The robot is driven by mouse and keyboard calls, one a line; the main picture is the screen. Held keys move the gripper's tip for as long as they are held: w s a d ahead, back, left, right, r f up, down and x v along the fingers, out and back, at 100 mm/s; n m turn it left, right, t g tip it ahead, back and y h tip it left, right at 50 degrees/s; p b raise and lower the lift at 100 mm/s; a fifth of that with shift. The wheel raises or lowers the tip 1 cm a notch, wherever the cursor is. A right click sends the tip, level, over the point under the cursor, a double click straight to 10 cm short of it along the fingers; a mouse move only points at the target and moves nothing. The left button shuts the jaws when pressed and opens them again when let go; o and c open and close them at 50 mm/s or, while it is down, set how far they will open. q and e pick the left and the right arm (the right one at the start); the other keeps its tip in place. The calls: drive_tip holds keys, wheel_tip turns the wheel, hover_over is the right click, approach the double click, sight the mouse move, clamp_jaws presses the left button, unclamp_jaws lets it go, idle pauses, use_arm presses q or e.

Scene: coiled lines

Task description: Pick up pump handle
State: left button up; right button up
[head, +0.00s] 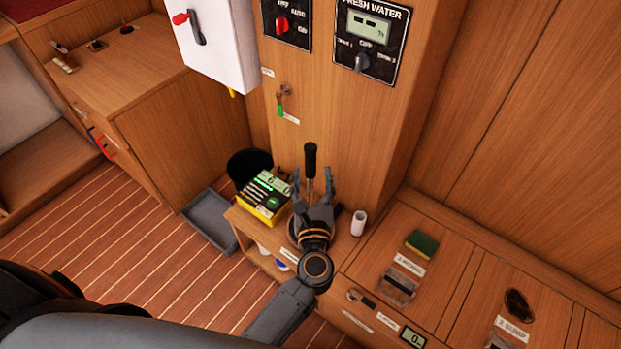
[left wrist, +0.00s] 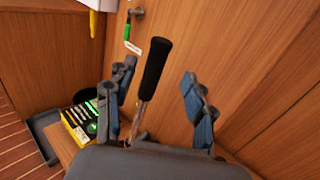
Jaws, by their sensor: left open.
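The pump handle (head: 310,160) has a black grip on a thin metal rod and stands upright near the wooden column. In the left wrist view its black grip (left wrist: 154,68) rises between my fingers, leaning a little right. My left gripper (head: 312,184) is open, with one finger on each side of the rod, below the black grip. In the left wrist view both fingers of my left gripper (left wrist: 158,100) stand apart from the handle. The rod's lower end is hidden behind my gripper. My right gripper is not in view.
A yellow and black device (head: 265,197) sits left of my gripper on a small shelf. A white cylinder (head: 358,222) stands to the right. A grey tray (head: 209,221) lies on the floor. A green sponge (head: 422,243) lies on the counter.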

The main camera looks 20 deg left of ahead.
sight(310, 156)
use_arm(q)
drive_tip(key=x, duration=0.2)
drive_tip(key=shift+w+a+r, duration=0.1)
drive_tip(key=shift+w+a, duration=0.05)
drive_tip(key=shift+w, duration=0.15)
drive_tip(key=shift+w+a+r+p, duration=0.1)
drive_tip(key=shift+w+a+p, duration=0.05)
drive_tip(key=shift+w+p, duration=0.15)
drive_tip(key=p+x, duration=0.1)
drive_tip(key=x, duration=0.2)
drive_tip(key=shift+w+a+r, duration=0.15)
drive_tip(key=shift+w+a, duration=0.05)
drive_tip(key=shift+w, duration=0.1)
drive_tip(key=shift+w+a, duration=0.1)
drive_tip(key=shift+w, duration=0.3)
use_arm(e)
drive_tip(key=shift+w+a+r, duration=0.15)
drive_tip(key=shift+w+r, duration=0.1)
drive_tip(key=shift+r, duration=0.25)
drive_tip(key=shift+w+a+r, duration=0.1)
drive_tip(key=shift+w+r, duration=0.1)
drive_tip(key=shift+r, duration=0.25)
use_arm(q)
clamp_jaws()
